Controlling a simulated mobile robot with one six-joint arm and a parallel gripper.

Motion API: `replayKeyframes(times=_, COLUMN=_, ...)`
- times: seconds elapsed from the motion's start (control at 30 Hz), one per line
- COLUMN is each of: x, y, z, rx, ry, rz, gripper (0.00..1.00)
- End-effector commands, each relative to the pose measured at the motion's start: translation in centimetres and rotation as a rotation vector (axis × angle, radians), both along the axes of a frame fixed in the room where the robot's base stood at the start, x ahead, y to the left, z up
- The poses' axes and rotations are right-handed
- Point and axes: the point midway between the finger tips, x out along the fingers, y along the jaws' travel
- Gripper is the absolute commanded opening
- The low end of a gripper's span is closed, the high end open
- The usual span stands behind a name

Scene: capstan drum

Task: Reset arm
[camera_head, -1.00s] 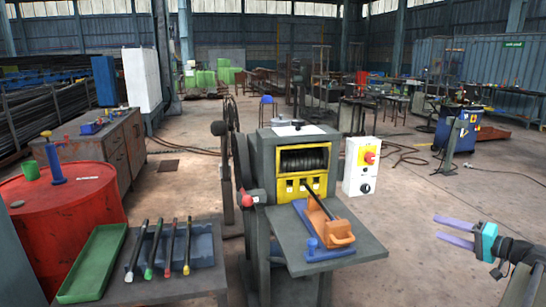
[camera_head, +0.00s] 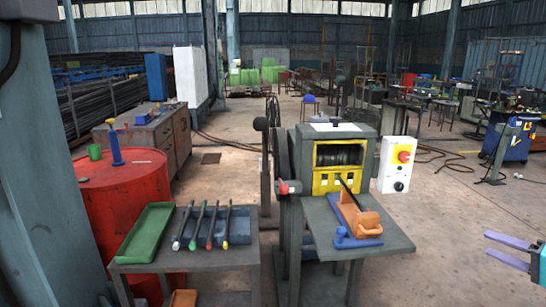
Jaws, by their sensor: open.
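My gripper (camera_head: 509,251) shows at the right edge of the head view. Its two purple fingers point left and stand apart, with nothing between them. The rest of my arm is cut off by the frame. The gripper is to the right of the grey machine (camera_head: 335,133) and clear of its front shelf (camera_head: 385,239). An orange block (camera_head: 358,214) with a black rod lies on the shelf, with a blue clamp-like piece (camera_head: 352,238) at its front.
A low table holds a green tray (camera_head: 146,232) and several dark rods (camera_head: 211,229) with coloured tips. A red drum (camera_head: 120,190) stands behind it at left. A grey pillar (camera_head: 50,200) fills the left edge. Floor between shelf and gripper is clear.

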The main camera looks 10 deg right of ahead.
Motion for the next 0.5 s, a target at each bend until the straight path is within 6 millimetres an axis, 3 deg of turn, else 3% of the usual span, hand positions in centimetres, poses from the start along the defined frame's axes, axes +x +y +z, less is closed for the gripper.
replayKeyframes(times=0.27, x=1.5, y=1.7, z=-2.2, rx=0.015, ry=0.043, rz=0.021, gripper=0.52)
replayKeyframes(times=0.5, x=3.5, y=4.3, z=-5.5, rx=0.035, ry=0.106, rz=0.052, gripper=0.52)
